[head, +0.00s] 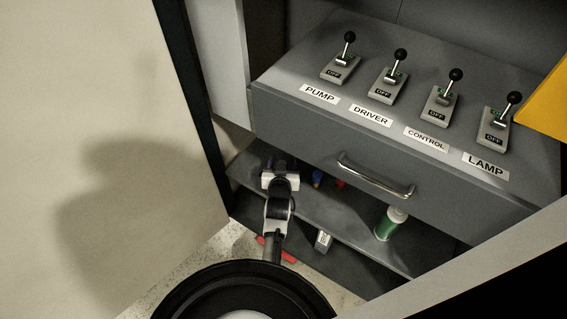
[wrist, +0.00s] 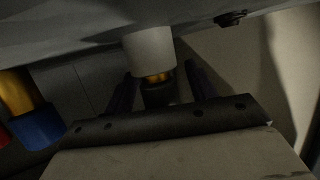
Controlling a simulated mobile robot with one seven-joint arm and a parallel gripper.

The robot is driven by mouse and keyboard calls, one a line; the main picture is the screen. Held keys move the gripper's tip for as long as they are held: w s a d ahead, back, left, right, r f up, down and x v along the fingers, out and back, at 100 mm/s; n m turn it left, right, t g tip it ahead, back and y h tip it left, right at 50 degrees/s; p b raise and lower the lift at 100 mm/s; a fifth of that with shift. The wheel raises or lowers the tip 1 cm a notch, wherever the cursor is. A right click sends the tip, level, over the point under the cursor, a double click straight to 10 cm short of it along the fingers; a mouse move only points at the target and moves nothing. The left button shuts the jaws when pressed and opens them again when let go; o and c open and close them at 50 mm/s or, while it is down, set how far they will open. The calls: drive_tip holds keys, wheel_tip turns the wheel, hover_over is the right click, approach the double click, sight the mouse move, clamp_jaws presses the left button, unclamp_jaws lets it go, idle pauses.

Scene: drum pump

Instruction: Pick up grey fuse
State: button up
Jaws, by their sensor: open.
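The grey fuse (wrist: 150,48) shows in the wrist view as a pale grey cylinder with a brass-coloured band and a darker end. It lies between the two dark fingers of my gripper (wrist: 160,88), which are open on either side of it. I see a gap at each side, so the fingers do not appear closed on it. In the head view my gripper (head: 279,166) reaches onto the shelf under the drawer. There the grey fuse cannot be made out behind the gripper and in the shadow.
A blue and yellow fuse (wrist: 38,124) stands left of the gripper in the wrist view, with a red one (wrist: 4,136) beyond. A green and white can (head: 391,224) stands on the shelf (head: 345,213). The drawer (head: 320,140) with its handle (head: 376,176) overhangs closely.

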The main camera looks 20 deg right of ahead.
drive_tip(key=shift+r, duration=0.1)
drive_tip(key=shift+c, duration=0.2)
drive_tip(key=c, duration=1)
